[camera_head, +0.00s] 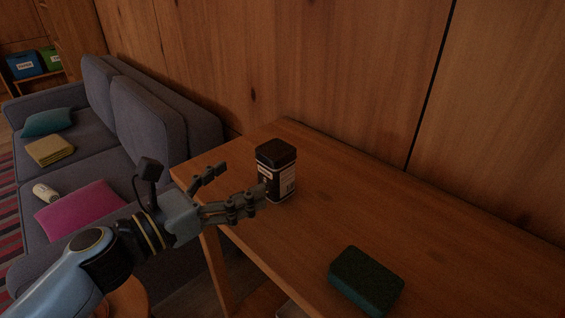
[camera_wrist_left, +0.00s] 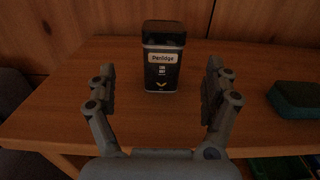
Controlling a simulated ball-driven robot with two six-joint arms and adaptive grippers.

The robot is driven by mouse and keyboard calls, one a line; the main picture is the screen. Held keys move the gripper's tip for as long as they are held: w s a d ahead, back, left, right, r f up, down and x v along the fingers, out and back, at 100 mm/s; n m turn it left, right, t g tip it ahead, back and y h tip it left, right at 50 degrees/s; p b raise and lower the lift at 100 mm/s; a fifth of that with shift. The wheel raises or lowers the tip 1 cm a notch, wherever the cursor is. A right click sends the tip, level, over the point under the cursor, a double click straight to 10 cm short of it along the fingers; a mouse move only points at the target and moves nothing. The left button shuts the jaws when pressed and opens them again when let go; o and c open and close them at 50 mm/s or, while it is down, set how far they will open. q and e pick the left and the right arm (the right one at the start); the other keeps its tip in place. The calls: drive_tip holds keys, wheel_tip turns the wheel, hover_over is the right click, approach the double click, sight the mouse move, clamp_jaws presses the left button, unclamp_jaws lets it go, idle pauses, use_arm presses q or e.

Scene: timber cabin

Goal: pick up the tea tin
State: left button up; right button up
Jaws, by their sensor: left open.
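The tea tin (camera_head: 277,166) is a dark, square-sided tin with a black lid and a pale label. It stands upright on the wooden table (camera_head: 330,190) near its left end. In the left wrist view the tin (camera_wrist_left: 162,70) shows its front label, centred between the fingers and a little beyond them. My left gripper (camera_head: 240,187) is open. In the head view one finger overlaps the tin's lower left side; I cannot tell whether it touches. In the left wrist view the gripper (camera_wrist_left: 160,90) shows a gap on each side of the tin. My right gripper is not in view.
A dark green block (camera_head: 366,280) lies on the table at the front right; it also shows in the left wrist view (camera_wrist_left: 296,98). A wooden wall (camera_head: 330,70) stands behind the table. A grey sofa (camera_head: 150,115) with cushions is at the left.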

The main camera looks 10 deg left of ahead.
sight(264, 167)
use_arm(q)
drive_tip(key=x, duration=0.4)
drive_tip(key=shift+w+d+r, duration=0.1)
drive_tip(key=shift+w+d, duration=0.05)
drive_tip(key=p+x, duration=0.1)
drive_tip(key=x, duration=0.3)
drive_tip(key=shift+d+r, duration=0.2)
drive_tip(key=shift+d, duration=0.05)
drive_tip(key=shift+w+d, duration=0.15)
drive_tip(key=shift+w, duration=0.1)
drive_tip(key=shift+s, duration=0.1)
drive_tip(key=shift+c, duration=0.7)
drive_tip(key=c, duration=1.3)
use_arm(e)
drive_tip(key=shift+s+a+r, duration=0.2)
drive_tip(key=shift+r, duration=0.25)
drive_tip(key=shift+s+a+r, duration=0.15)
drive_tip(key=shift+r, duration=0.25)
